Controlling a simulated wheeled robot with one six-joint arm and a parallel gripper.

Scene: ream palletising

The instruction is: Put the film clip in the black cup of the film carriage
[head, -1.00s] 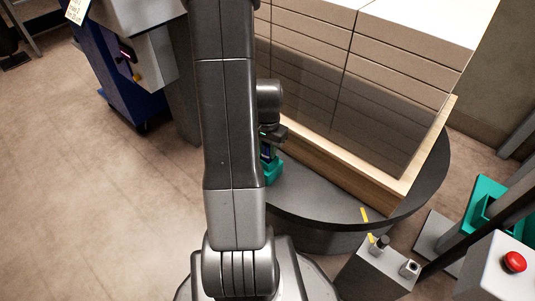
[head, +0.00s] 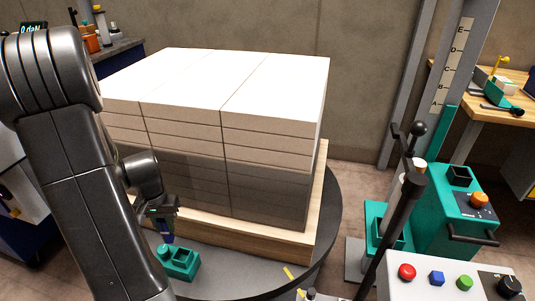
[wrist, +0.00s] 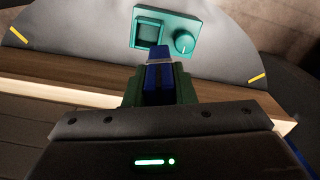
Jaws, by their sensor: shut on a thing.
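My gripper (head: 160,212) is shut on the blue film clip (head: 167,238), which points down from the jaws over the near left of the turntable. In the wrist view the clip (wrist: 158,76) sits between the dark green fingers of my gripper (wrist: 158,92). The teal block (head: 180,262) below has a square pocket and a round knob; in the wrist view its pocket looks empty, and the clip's tip overlaps the block's edge. At the right, what looks like the film carriage (head: 455,215) is a teal body with an open black cup (head: 459,174) on top and an orange knob.
Wrapped ream stacks (head: 225,85) on a wooden pallet (head: 270,240) fill most of the dark turntable (head: 325,225). A control box (head: 440,283) with coloured buttons and a black lever (head: 395,220) stand at the front right, before the carriage. A workbench (head: 520,130) is behind.

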